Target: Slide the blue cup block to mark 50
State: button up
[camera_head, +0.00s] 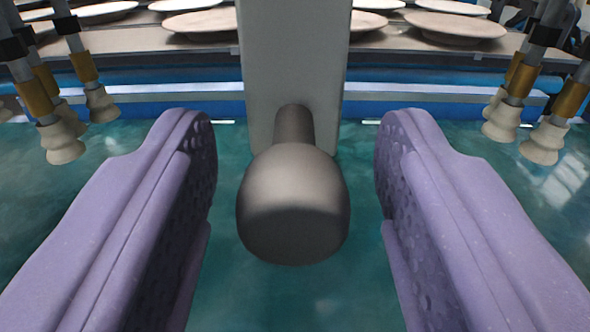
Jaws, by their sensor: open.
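My gripper (295,135) is open, with one purple, dimpled finger on each side of a grey round knob (292,205). The knob sits between the fingers with a gap on both sides, and neither finger touches it. A short stem joins it to an upright grey plate (295,60) behind. Beige suction cups on rods hang at the left (62,143) and right (543,143). I cannot make out a blue block body; the plate hides what is straight behind it. No scale or mark 50 can be read in this view.
Blue rails (160,108) run across behind the plate. Beyond them, several pale plates (455,25) lie on a grey-brown conveyor (150,45). A glossy teal surface (300,300) lies below the knob and fingers. The hanging suction cups flank both fingers.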

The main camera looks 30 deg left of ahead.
jog(key=p+v, duration=0.1)
jog(key=v, duration=0.6)
jog(key=shift+s+d, duration=0.15)
jog(key=shift+s, duration=0.05)
